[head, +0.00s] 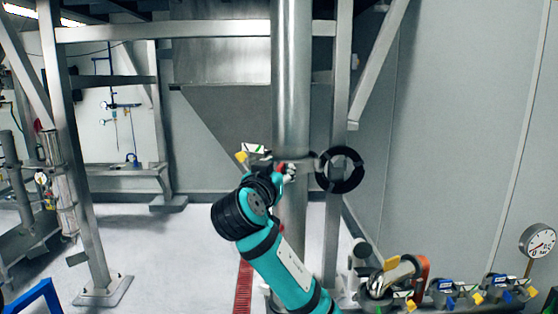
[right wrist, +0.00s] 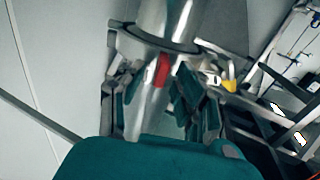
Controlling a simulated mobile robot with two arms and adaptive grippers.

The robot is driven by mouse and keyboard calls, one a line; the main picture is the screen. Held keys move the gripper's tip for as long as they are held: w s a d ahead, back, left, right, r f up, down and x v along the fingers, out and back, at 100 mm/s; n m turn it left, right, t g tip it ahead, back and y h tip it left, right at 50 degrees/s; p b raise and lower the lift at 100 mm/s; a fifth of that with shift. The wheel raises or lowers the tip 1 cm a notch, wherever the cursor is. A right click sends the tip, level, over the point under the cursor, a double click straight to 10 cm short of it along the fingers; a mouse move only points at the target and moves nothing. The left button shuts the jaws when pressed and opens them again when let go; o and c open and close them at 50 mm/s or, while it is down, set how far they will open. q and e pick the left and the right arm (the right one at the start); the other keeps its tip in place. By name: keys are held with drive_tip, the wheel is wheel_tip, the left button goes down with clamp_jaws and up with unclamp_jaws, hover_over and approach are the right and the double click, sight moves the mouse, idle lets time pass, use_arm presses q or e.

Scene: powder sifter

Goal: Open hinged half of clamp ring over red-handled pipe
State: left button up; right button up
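A thick grey vertical pipe (head: 292,80) stands in the middle of the head view. A clamp ring (right wrist: 160,39) shows as a dark band around the pipe in the right wrist view. A small red handle (right wrist: 162,70) is just below that band; a bit of red also shows in the head view (head: 283,169). My right gripper (head: 288,172) is at the pipe, just below ring height. In the wrist view its fingers (right wrist: 157,100) are apart, with the red handle between them; contact cannot be told. My left gripper is not in view.
A black round ring (head: 341,170) stands right of the pipe, in front of a steel post. White and yellow tags (head: 242,157) are left of it. Several tagged fittings (head: 447,296) and a gauge (head: 537,243) are at the lower right. Frame legs stand left, with open floor between.

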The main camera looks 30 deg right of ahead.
drive_tip(key=shift+w+d, duration=0.2)
drive_tip(key=shift+d, duration=0.15)
drive_tip(key=shift+c, duration=0.4)
clamp_jaws()
